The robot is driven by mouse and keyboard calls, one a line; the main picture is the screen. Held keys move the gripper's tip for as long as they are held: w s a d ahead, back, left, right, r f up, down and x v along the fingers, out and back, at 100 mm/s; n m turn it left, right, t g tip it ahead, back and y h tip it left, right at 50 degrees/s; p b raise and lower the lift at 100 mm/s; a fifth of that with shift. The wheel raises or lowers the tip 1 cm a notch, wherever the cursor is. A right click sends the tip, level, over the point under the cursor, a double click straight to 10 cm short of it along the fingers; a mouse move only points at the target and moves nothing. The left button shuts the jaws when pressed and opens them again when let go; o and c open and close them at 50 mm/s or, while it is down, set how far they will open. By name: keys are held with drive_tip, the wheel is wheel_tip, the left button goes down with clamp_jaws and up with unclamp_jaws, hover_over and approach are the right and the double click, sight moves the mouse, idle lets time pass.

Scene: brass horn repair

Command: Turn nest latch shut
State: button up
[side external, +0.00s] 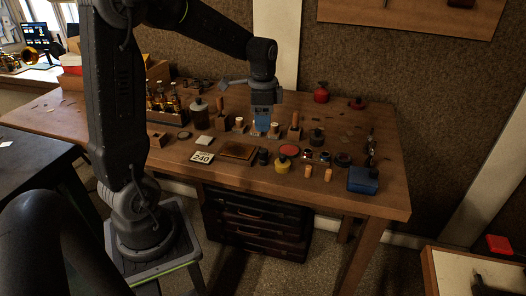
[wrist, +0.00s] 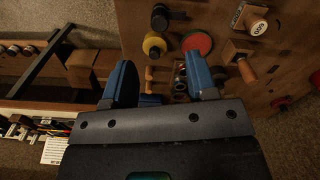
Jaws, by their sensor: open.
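My gripper (side external: 263,128) points down over the rear middle of the workbench in the side view. Its blue fingers stand apart with nothing held between them in the wrist view (wrist: 162,82). Close by are a block with a pale round-topped knob (side external: 273,127) and an upright wooden handle (side external: 295,120). The knob (wrist: 258,27) and handle (wrist: 247,70) also show in the wrist view, right of the fingers. I cannot tell which part is the nest latch or how it is turned; the fingers cover part of this spot.
A yellow pot (side external: 283,164), a red disc (side external: 289,151), wooden pegs (side external: 308,171) and a blue box (side external: 363,180) crowd the front right of the bench (side external: 385,205). A brown jar (side external: 199,115) and a bottle crate (side external: 166,115) stand left. The bench's far left is clearer.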

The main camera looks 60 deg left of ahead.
sight(263, 150)
wheel_tip(263, 150, down, 11)
drive_tip(key=shift+r, duration=0.1)
drive_tip(key=shift+c, duration=0.3)
drive_tip(key=c, duration=0.9)
drive_tip(key=shift+o, duration=0.2)
